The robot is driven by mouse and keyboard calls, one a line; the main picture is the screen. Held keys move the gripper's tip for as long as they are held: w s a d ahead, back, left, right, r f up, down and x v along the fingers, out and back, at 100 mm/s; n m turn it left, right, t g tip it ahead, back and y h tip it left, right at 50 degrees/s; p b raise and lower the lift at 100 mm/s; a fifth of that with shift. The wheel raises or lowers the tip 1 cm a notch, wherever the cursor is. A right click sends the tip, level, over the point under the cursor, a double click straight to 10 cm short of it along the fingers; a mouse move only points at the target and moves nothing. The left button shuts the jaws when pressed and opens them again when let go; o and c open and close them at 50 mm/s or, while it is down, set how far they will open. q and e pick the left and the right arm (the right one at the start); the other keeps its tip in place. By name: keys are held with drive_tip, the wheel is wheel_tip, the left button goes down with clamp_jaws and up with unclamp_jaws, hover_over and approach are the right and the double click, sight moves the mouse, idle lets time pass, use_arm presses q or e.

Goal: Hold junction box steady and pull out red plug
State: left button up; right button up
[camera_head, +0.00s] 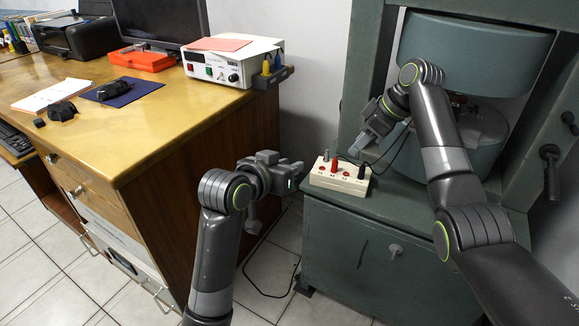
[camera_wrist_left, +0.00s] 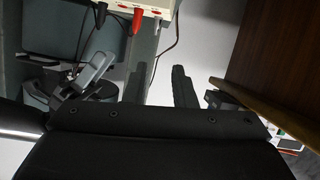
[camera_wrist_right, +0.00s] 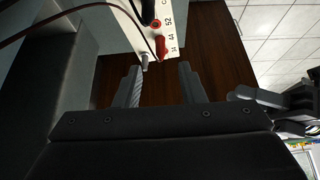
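The cream junction box (camera_head: 341,180) sits on the green ledge. A red plug (camera_head: 334,166) stands upright in its top, between a grey post (camera_head: 326,156) and a black plug (camera_head: 361,172). The red plug also shows in the left wrist view (camera_wrist_left: 136,21) and the right wrist view (camera_wrist_right: 160,46). My left gripper (camera_head: 298,175) is just left of the box, open and apparently empty. My right gripper (camera_head: 362,147) is above and behind the box, open with nothing between its fingers. In the right wrist view, the box (camera_wrist_right: 122,22) is beyond the fingertips.
Dark cables run from the box area past the right gripper and over the ledge. The green magnet frame (camera_head: 355,65) stands behind. A wooden desk (camera_head: 130,125) with a white power supply (camera_head: 232,62) is at the left. Tiled floor shows between desk and green cabinet (camera_head: 350,245).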

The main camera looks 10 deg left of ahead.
sight(337, 161)
use_arm(q)
drive_tip(key=x, duration=1.7)
drive_tip(key=shift+d+f, duration=0.3)
drive_tip(key=shift+d, duration=0.05)
drive_tip(key=shift+c, duration=0.4)
clamp_jaws()
use_arm(e)
drive_tip(key=shift+r, duration=0.3)
drive_tip(key=c, duration=0.3)
drive_tip(key=shift+h, duration=0.7)
drive_tip(key=x, duration=0.3)
drive_tip(key=a+x, duration=0.1)
drive_tip(key=x, duration=0.5)
drive_tip(key=shift+w+a, duration=0.1)
drive_tip(key=shift+a, duration=0.2)
drive_tip(key=shift+c, duration=0.2)
